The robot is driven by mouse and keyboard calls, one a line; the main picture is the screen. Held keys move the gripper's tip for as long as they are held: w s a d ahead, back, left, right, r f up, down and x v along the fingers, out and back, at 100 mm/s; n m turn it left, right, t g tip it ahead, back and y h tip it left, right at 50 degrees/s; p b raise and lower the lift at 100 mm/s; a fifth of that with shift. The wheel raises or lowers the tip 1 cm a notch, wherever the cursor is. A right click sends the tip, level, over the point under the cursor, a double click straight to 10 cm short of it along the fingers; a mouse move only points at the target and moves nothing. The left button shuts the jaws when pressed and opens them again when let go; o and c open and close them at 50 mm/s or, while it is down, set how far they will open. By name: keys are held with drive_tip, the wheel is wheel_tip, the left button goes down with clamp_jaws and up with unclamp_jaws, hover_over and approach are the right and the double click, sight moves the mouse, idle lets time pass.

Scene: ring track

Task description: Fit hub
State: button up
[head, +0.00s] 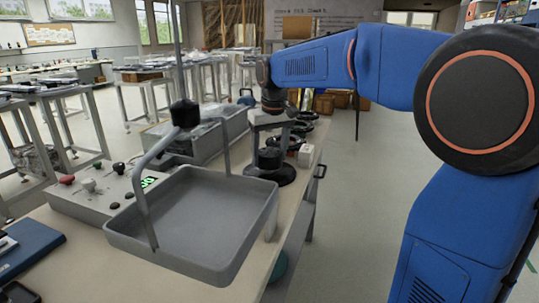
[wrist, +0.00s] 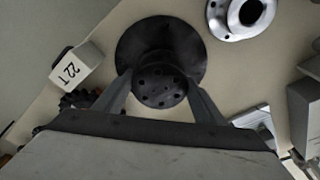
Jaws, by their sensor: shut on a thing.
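A dark hub (wrist: 160,84), with a ring of small holes in its end face, sits between the fingertips of my gripper (wrist: 160,92) in the wrist view. My gripper is shut on it. A wide black round disc (wrist: 140,45) shows behind the hub; I cannot tell whether it is part of the hub or a separate piece. In the head view my gripper (head: 268,150) points down over the bench, with the black disc (head: 275,176) at or just above the bench top. The fingers hide part of the hub, and contact with the bench is unclear.
A grey tray (head: 190,215) with an upright handle stands at the front, close left of my gripper. A control box (head: 95,195) with a green display lies behind it.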

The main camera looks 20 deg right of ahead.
sight(273, 155)
drive_tip(key=shift+f, duration=1.05)
drive_tip(key=o, duration=1.6)
drive_tip(key=shift+o, duration=0.2)
wheel_tip(273, 155, up, 17)
drive_tip(key=s, duration=0.2)
drive_tip(key=shift+s+d, duration=0.2)
drive_tip(key=shift+s, duration=0.1)
drive_tip(key=s+d+f+m+t, duration=0.1)
drive_tip(key=s+d+f, duration=0.2)
drive_tip(key=s+f, duration=1.1)
drive_tip(key=s+d+f+t, duration=0.2)
drive_tip(key=s+d+f, duration=0.1)
drive_tip(key=s+f, duration=1)
drive_tip(key=s, duration=0.3)
drive_tip(key=shift+s+d+f+m, duration=0.3)
drive_tip(key=shift+s+f+m, duration=0.1)
